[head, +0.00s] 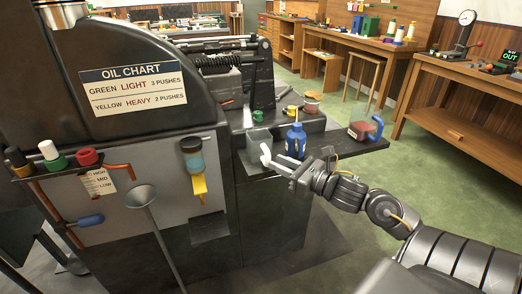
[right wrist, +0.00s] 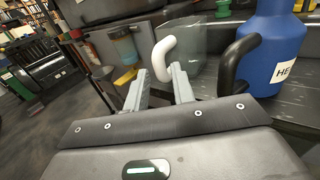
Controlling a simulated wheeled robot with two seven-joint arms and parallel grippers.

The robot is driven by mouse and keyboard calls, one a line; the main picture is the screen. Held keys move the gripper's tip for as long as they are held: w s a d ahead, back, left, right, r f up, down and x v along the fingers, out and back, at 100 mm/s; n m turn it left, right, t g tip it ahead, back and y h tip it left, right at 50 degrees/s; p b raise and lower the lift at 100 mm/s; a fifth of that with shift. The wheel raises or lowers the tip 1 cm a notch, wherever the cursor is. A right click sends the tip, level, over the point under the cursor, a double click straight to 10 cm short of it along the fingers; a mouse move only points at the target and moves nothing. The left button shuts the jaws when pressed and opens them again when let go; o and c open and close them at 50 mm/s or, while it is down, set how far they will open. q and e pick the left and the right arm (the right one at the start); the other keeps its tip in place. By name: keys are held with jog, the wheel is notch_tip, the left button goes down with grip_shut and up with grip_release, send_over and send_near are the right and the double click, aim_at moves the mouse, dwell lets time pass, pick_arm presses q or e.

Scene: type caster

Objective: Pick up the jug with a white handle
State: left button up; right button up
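The jug with a white handle (head: 260,138) stands on the dark machine shelf in the head view. Its body looks grey and see-through. Its white handle (right wrist: 164,52) shows in the right wrist view, curving down toward my fingers. My right gripper (head: 286,168) is in front of the jug, at its handle side. In the right wrist view its two grey fingers (right wrist: 160,84) are apart, with the lower end of the handle seen between or just beyond them. I cannot tell whether they touch it. My left gripper is not in view.
A blue jug with a black handle (head: 296,141) stands close to the right; it also shows in the right wrist view (right wrist: 272,48). A red jug with a blue handle (head: 361,131) is farther right on the shelf (head: 340,146). The oil chart machine (head: 130,90) fills the left.

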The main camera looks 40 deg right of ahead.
aim_at(268, 159)
jog(key=x, duration=0.4)
jog(key=shift+w+a+f, duration=0.15)
jog(key=shift+w+a, duration=0.05)
jog(key=shift+w, duration=0.15)
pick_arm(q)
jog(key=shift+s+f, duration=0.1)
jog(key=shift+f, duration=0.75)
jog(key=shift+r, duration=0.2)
pick_arm(e)
grip_shut()
